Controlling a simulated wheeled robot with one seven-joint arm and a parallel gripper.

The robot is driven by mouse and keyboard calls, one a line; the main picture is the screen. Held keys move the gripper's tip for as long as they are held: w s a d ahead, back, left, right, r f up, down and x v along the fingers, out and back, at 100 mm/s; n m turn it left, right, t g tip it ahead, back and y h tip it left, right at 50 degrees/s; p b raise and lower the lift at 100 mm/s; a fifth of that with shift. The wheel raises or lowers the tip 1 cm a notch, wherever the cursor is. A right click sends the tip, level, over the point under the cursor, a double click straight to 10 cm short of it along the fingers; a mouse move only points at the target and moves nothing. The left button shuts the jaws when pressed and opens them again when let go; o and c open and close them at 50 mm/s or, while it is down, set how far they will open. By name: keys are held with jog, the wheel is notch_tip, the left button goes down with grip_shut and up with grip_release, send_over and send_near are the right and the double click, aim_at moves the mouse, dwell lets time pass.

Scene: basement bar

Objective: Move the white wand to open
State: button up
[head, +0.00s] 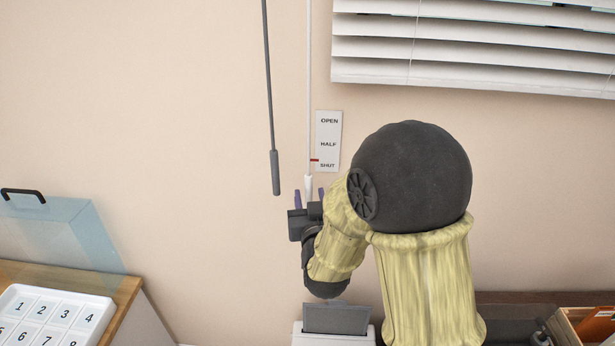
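The white wand (308,90) hangs straight down the wall, with a thicker white handle (308,185) at its lower end. A label plate (328,130) beside it reads OPEN, HALF, SHUT from top to bottom. A small red pointer (314,160) at the wand stands close to SHUT. My gripper (309,194) is at the handle, with one purple finger on each side. Small gaps show between the fingers and the handle, so it looks open around it. The handle's lower end is hidden by the gripper body.
A dark grey wand (270,90) hangs close by on the left. White blinds (470,45) are at the upper right. A clear blue panel with a black handle (65,230) and a numbered white tray (50,318) are at the left. An open box (568,328) is at the lower right.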

aim_at(309, 192)
jog(key=w, duration=0.2)
jog(key=w+a+p, duration=0.1)
jog(key=w, duration=0.2)
jog(key=shift+w+p, duration=0.1)
jog(key=shift+p, duration=0.2)
grip_shut()
